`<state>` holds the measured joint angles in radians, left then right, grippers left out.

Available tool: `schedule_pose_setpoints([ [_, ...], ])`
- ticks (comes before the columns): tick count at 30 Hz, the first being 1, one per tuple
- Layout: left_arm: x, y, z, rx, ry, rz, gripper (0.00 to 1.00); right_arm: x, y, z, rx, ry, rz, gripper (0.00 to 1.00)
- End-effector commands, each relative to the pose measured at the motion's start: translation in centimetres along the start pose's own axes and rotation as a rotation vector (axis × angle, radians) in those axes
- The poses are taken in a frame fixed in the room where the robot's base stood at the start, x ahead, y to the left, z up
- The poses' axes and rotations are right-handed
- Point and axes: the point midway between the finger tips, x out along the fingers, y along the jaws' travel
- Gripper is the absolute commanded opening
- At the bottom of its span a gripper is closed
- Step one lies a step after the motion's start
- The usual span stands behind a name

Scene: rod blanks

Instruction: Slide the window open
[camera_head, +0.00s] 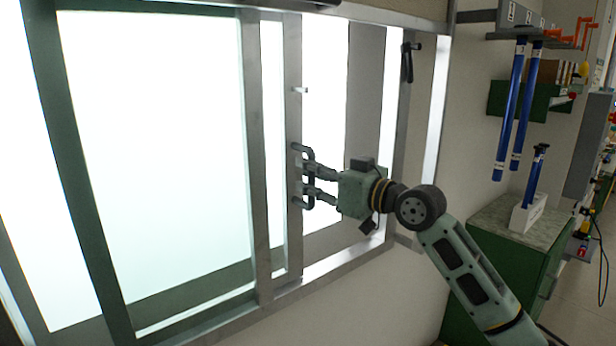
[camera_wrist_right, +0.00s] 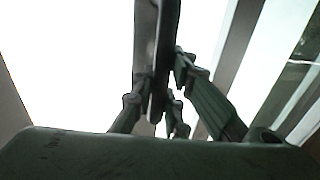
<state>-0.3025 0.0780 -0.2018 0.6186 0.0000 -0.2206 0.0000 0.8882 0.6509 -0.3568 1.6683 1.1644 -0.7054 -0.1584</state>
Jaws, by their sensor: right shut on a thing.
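The window (camera_head: 150,150) fills the left and middle of the head view, with bright panes in grey metal frames. A dark bar handle (camera_head: 298,176) stands on the upright frame member (camera_head: 292,120) of a sash. My right gripper (camera_head: 308,185) is shut on this handle, its fingers reaching it from the right. In the right wrist view the handle (camera_wrist_right: 157,60) runs upright between the fingers of my right gripper (camera_wrist_right: 165,85). A gap with bright light shows to the left of the handle's sash member. My left gripper is not in view.
A dark latch or lever (camera_head: 407,62) sits on the frame's upper right. Blue rods (camera_head: 511,110) hang from a wall rack at the right. A green cabinet (camera_head: 500,270) with a white holder (camera_head: 528,212) stands below them.

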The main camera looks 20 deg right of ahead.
Motion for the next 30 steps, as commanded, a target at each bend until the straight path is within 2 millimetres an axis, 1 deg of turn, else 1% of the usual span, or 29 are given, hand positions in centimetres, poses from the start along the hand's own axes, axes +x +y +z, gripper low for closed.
schedule_pose_setpoints([
  [9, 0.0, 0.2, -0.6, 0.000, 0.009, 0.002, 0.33, 0.1, -0.2, 0.2, 0.001, -0.002, -0.003, 0.00],
  [10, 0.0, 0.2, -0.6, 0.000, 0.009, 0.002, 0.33, 0.1, -0.2, 0.2, 0.001, -0.002, -0.003, 0.13],
  [17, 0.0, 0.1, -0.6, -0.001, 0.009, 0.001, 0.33, 0.0, -0.1, 0.1, 0.001, 0.000, -0.002, 0.33],
  [23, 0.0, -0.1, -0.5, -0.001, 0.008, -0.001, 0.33, 0.0, -0.1, 0.0, 0.001, 0.000, -0.001, 0.33],
  [26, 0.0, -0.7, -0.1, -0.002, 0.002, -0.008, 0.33, -0.1, 0.0, 0.0, 0.001, 0.001, -0.001, 0.33],
  [30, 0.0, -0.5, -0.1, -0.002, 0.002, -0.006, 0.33, -1.3, 0.1, 0.1, 0.001, 0.000, 0.000, 0.33],
])
